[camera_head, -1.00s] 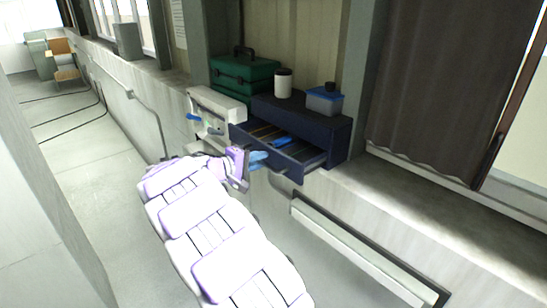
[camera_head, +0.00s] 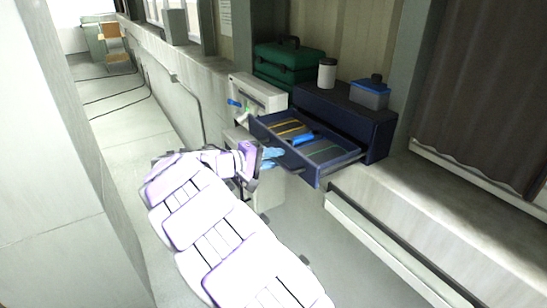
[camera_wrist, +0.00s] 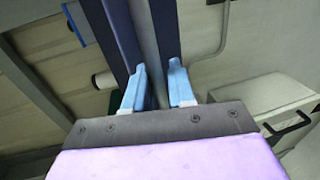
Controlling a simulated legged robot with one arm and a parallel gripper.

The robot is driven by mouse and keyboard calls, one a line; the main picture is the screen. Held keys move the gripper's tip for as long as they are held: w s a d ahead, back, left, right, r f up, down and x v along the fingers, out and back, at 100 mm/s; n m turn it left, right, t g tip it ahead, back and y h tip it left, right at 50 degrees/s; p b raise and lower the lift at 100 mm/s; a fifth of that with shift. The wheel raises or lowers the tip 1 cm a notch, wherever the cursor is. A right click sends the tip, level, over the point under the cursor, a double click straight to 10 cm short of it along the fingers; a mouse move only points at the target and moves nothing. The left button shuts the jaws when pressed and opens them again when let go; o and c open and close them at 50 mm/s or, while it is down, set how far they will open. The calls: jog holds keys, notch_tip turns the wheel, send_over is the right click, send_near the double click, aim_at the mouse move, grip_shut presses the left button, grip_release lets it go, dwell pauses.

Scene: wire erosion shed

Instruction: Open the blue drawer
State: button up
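The blue drawer (camera_head: 339,170) is pulled well out of the dark blue cabinet (camera_head: 376,128) on the ledge. A bright blue item and several long thin items lie inside it. My gripper (camera_head: 277,157) has light blue fingers and is at the drawer's front, towards its left part. In the wrist view, the fingers of my gripper (camera_wrist: 157,66) are apart, with dark blue drawer or cabinet edges and a grey strip seen past the gap. The handle is not clear there, and I cannot tell whether the fingers touch it.
A green toolbox (camera_head: 287,66), a white canister (camera_head: 327,74) and a blue box (camera_head: 369,96) stand behind or on the cabinet. A pale small cabinet (camera_head: 258,93) is to its left. The ledge (camera_head: 410,190) to the right is bare. A rail (camera_head: 390,250) runs below it.

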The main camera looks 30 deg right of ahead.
jog(key=shift+o, duration=1)
jog(key=shift+f, duration=0.1)
jog(key=shift+a+r, duration=0.25)
jog(key=shift+a, duration=0.15)
jog(key=p+v, duration=0.1)
jog(key=v, duration=1.5)
jog(key=shift+a, duration=0.3)
jog(key=shift+s+d+f, duration=0.1)
